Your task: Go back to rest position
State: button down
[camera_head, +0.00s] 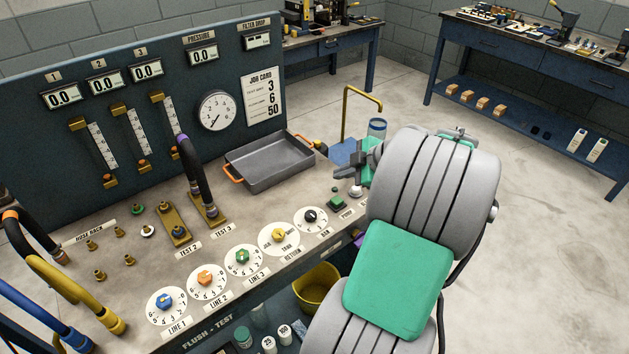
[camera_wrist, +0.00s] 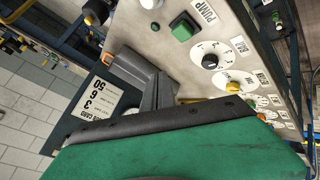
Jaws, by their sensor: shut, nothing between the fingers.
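My gripper (camera_head: 343,172) is in the head view, held out over the right end of the test bench (camera_head: 145,262), beside the grey tray (camera_head: 262,182). Its fingers are shut and hold nothing. It appears above the bench top, near the green pump button (camera_head: 337,202); the exact gap is hard to tell. My arm, with a green pad, fills the lower right and hides part of the bench end.
Dials (camera_head: 243,257), hoses (camera_head: 193,170) and brass fittings crowd the bench front and left. A gauge panel (camera_head: 150,105) rises behind. A yellow bent pipe (camera_head: 347,115) stands beyond the gripper. A yellow bucket (camera_head: 318,287) is below. Open floor (camera_head: 560,220) lies right.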

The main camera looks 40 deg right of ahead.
jog(key=s+f+m+g, duration=0.1)
jog(key=s+f+m, duration=0.1)
jog(key=m, duration=0.2)
jog(key=s+f+m+g, duration=0.1)
jog(key=s+f+m, duration=0.2)
jog(key=m, duration=0.1)
jog(key=s+f+m+g, duration=0.1)
jog(key=s+f+m, duration=0.1)
jog(key=m, duration=0.3)
jog(key=shift+s+f+g, duration=0.3)
jog(key=shift+s+f, duration=0.1)
jog(key=shift+f, duration=0.3)
jog(key=s+a+f+m+g, duration=0.2)
jog(key=s+a+m+g, duration=0.2)
jog(key=s+a+m, duration=0.5)
jog(key=w+a+r+n, duration=0.2)
jog(key=a+r+n, duration=0.1)
jog(key=a, duration=0.4)
jog(key=w+a+r+n+t+h, duration=0.1)
jog(key=w+a+r+n, duration=0.1)
jog(key=a, duration=0.5)
jog(key=w+a+r+n+t+h, duration=0.1)
jog(key=w+a+r+n, duration=0.2)
jog(key=a+r+n, duration=0.2)
jog(key=shift+a+r, duration=0.15)
jog(key=shift+a, duration=1.05)
